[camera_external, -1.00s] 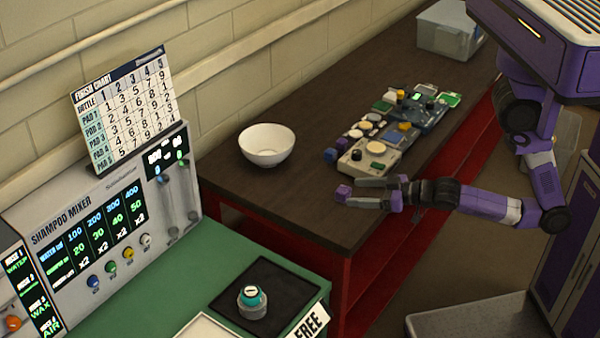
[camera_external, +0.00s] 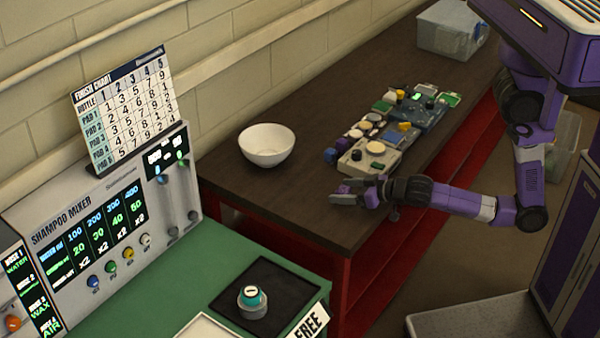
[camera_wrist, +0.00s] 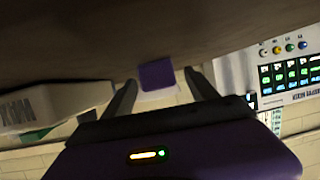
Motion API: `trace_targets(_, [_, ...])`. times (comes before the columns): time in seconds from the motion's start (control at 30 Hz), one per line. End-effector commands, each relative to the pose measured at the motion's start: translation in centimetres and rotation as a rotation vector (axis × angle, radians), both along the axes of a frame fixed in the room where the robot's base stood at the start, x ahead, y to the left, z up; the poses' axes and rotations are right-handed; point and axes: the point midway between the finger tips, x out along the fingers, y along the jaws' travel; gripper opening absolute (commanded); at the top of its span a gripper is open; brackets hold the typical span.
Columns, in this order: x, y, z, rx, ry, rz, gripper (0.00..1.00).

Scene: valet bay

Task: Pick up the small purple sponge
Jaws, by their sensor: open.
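The small purple sponge (camera_wrist: 156,75) shows in the wrist view as a purple block in the gap between my finger ends, with space on both sides. The fingers also show in the wrist view (camera_wrist: 161,82), one on each side of the sponge. How deep the sponge sits between them is hard to tell.
The dark table (camera_external: 300,205) holds a beige device (camera_external: 355,162) close behind my gripper, more small devices (camera_external: 425,112) beyond, a white bowl (camera_external: 266,146) to the left and a clear bin (camera_external: 448,30) at the far end. A green counter (camera_external: 185,270) stands in front.

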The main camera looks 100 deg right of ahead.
Motion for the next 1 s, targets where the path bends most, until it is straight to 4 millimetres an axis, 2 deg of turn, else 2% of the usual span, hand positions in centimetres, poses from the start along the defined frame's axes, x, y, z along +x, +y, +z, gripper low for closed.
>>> trace_targets(0.23, [0.2,-0.2,-0.1,-0.001,0.001,0.000,0.67])
trace_targets(0.27, [0.2,-0.2,-0.1,-0.001,0.001,0.000,0.63])
trace_targets(0.57, [0.1,-0.1,-0.1,-0.001,0.001,0.000,0.04])
trace_targets(0.83, [0.1,-0.1,0.0,-0.001,0.000,0.000,0.03])
trace_targets(1.0, [0.2,-0.2,1.0,-0.003,-0.001,-0.001,0.03])
